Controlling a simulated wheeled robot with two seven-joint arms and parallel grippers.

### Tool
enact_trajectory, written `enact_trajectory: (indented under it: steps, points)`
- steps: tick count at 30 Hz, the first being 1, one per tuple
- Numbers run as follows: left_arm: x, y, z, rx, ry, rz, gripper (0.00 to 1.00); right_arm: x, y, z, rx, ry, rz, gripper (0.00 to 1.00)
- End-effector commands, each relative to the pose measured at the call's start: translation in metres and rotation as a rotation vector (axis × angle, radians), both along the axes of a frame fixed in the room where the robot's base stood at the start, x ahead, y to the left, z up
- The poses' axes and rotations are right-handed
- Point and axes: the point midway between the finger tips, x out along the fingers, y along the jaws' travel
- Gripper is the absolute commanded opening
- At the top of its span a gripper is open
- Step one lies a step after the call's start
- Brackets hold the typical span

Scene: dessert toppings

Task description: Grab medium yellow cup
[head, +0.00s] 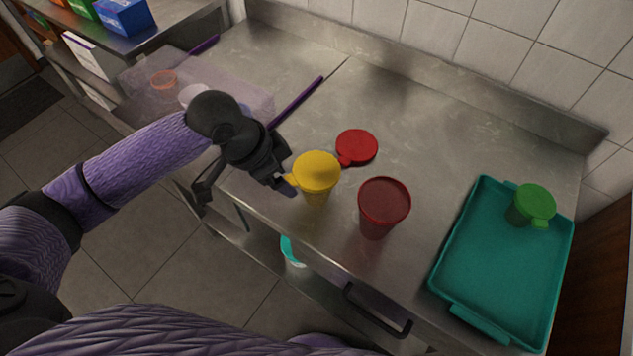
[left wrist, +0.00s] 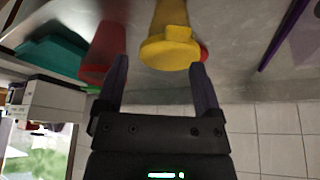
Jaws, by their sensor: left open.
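The yellow cup (head: 316,177) stands upright on the steel counter, with a yellow lid on top whose tab points left. My left gripper (head: 283,182) is just left of the cup, close to the lid tab. In the left wrist view the yellow cup (left wrist: 170,45) appears beyond and between the two open fingers of my left gripper (left wrist: 160,80). Nothing is held between the fingers. Whether a finger touches the cup cannot be told. My right gripper is not in view.
A larger open red cup (head: 382,210) stands right of the yellow one. A red lid (head: 357,147) lies behind. A teal tray (head: 470,290) at the right holds a small green lidded cup (head: 530,205). A purple stick (head: 296,102) and a clear bin (head: 235,98) are back left.

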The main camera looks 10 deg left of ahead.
Motion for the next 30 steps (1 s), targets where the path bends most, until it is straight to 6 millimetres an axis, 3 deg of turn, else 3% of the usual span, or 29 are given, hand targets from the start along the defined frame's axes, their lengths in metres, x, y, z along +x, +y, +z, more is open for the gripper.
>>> enact_trajectory:
  steps: [2,4,18,26,30]
  points:
    - [0.009,0.013,0.009,0.009,0.002,0.014,0.85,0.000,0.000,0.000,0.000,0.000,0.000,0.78]
    - [0.014,0.014,0.003,0.005,0.007,0.019,0.85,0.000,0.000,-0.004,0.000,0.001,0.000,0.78]
    - [0.030,-0.005,-0.079,0.004,0.006,0.018,0.85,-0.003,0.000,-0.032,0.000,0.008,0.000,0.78]
    - [0.032,-0.007,-0.082,0.005,0.005,0.017,0.85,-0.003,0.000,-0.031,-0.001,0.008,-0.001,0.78]
    - [0.032,-0.007,-0.082,0.005,0.005,0.017,0.58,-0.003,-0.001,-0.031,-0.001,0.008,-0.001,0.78]
